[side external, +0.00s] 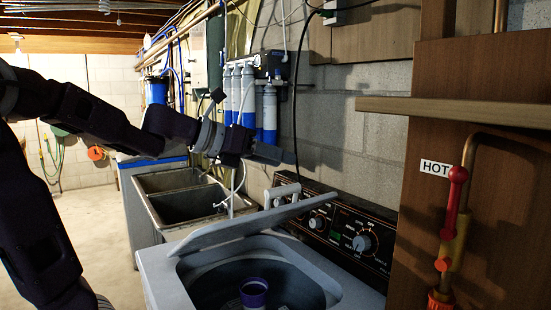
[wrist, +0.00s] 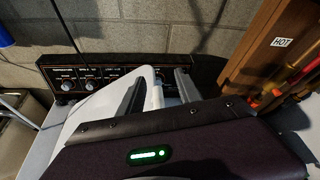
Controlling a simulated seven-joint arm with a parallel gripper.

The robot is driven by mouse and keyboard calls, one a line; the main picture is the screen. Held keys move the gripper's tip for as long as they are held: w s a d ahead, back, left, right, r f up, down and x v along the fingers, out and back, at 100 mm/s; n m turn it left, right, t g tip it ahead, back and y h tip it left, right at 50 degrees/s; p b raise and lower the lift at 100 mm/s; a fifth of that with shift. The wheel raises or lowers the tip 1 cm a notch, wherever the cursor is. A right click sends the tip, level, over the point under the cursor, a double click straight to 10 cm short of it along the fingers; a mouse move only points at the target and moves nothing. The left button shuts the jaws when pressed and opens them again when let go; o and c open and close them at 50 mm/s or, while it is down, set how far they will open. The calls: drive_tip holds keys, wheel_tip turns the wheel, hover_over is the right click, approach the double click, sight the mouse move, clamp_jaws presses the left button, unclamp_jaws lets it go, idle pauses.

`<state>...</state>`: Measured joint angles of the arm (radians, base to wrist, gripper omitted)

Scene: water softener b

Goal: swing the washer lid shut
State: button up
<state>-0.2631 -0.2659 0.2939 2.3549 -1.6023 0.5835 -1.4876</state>
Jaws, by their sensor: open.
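The grey washer (side external: 160,275) stands at the bottom centre of the side view, with its round tub opening showing. Its pale lid (side external: 240,222) is partly open, tilted over the tub, with its right end raised in front of the control panel. In the wrist view the lid (wrist: 98,108) is a pale slanted surface beside my left finger. My gripper (wrist: 160,92) is open, with its two grey fingers apart. In the side view its dark hand (side external: 262,152) is above the back of the washer. Contact between finger and lid cannot be told.
The control panel (side external: 345,235) with knobs runs behind the lid. A purple-topped agitator (side external: 253,291) stands in the tub. A double sink (side external: 185,205) is to the left. At right are a wooden shelf (side external: 450,110) and a pipe with a red valve (side external: 455,205).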

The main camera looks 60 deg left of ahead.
drive_tip(key=shift+r, duration=0.1)
drive_tip(key=shift+w+d+r, duration=0.1)
drive_tip(key=w+d+r+m+g+h, duration=0.1)
drive_tip(key=d+r+m+g+h, duration=0.15)
drive_tip(key=m, duration=0.75)
drive_tip(key=w+d+r+m+g+h, duration=0.15)
drive_tip(key=d+m, duration=0.25)
drive_tip(key=m, duration=0.6)
drive_tip(key=s+a+f+m+g+y, duration=0.1)
drive_tip(key=a+m, duration=0.1)
drive_tip(key=m, duration=0.4)
drive_tip(key=s+a+f+m+g+y, duration=0.1)
drive_tip(key=a+m+g+y, duration=0.1)
drive_tip(key=m, duration=0.4)
drive_tip(key=s+a+f+m+g+y, duration=0.1)
drive_tip(key=a+m+g+y, duration=0.1)
drive_tip(key=m, duration=0.4)
drive_tip(key=shift+s+a+f, duration=0.1)
drive_tip(key=shift+s+f, duration=0.1)
drive_tip(key=shift+s, duration=0.2)
drive_tip(key=x, duration=0.5)
drive_tip(key=shift+a+f, duration=0.1)
drive_tip(key=shift+f, duration=0.25)
drive_tip(key=shift+w+f, duration=0.25)
drive_tip(key=shift+f, duration=0.15)
clamp_jaws()
